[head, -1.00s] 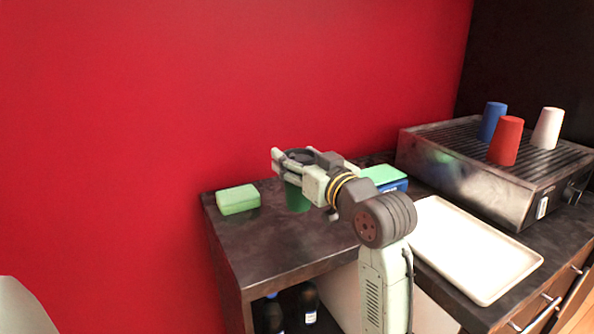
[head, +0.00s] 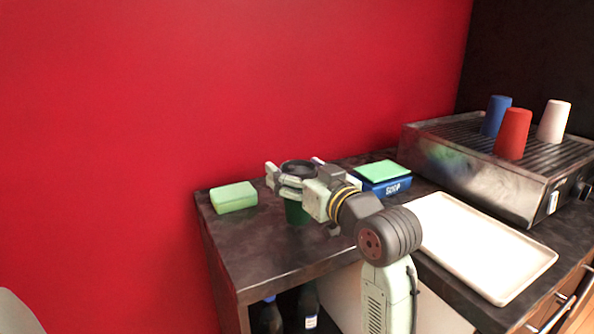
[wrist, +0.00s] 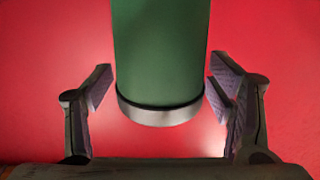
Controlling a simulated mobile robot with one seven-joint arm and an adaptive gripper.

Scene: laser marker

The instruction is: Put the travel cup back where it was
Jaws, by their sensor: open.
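The travel cup is a green cup (head: 296,213) with a dark rim on top, standing upright on the dark counter near the back wall. My gripper (head: 292,172) is around its upper part, one finger on either side. In the wrist view the green cup (wrist: 160,55) lies between the open fingers (wrist: 161,95), with a gap showing on both sides. A grey band rings the cup's end there. My gripper hides part of the cup in the head view.
A green sponge (head: 233,198) lies left of the cup. A blue box with a green top (head: 384,180) stands right of it. A white tray (head: 470,245) and a metal machine (head: 470,165) with blue, red and white cups are farther right. The front left counter is bare.

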